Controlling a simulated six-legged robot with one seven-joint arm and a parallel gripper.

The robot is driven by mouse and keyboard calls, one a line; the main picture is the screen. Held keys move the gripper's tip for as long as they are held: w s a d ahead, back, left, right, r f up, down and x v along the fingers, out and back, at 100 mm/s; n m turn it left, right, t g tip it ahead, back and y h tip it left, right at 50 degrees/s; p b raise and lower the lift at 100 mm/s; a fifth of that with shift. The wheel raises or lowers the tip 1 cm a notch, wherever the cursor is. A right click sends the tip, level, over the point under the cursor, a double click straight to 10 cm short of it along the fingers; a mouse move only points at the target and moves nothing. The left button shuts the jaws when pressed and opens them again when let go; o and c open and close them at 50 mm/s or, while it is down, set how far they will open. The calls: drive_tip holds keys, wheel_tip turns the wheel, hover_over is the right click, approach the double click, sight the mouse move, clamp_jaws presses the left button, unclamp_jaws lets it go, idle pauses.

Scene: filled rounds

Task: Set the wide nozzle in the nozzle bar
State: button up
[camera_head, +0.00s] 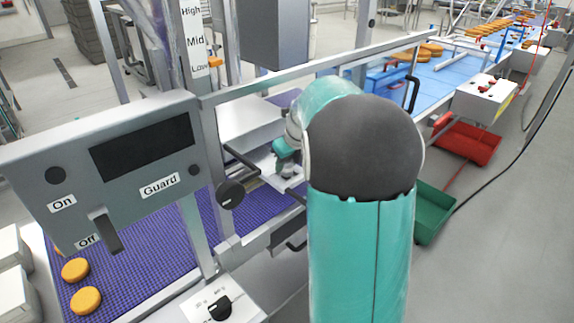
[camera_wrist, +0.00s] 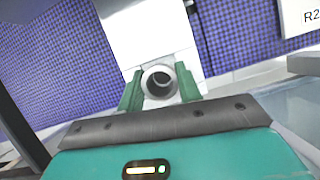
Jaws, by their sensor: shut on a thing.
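In the wrist view, my gripper (camera_wrist: 159,88) has its two green fingers on either side of a grey, round, hollow nozzle (camera_wrist: 160,68). It is shut on this nozzle, and the nozzle's dark open end faces the camera. A pale panel (camera_wrist: 143,25) shows beyond the nozzle; I cannot tell whether they touch. I cannot pick out the nozzle bar with certainty in either view.
A purple belt (camera_head: 140,262) with orange rounds (camera_head: 86,300) runs below the grey control panel (camera_head: 105,170). A metal rail (camera_head: 270,82) and a black knob (camera_head: 231,194) stand close to my arm. A green bin (camera_head: 436,208) and red bin (camera_head: 466,143) lie at right.

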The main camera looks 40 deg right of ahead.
sight(290, 163)
drive_tip(key=shift+f, duration=0.45)
drive_tip(key=shift+f, duration=0.15)
drive_tip(key=o, duration=1.1)
drive_tip(key=v, duration=0.5)
drive_tip(key=shift+s+r, duration=0.25)
drive_tip(key=shift+s, duration=0.15)
drive_tip(key=s, duration=1)
drive_tip(key=shift+s, duration=0.1)
drive_tip(key=shift+s+f, duration=0.1)
drive_tip(key=shift+s, duration=0.4)
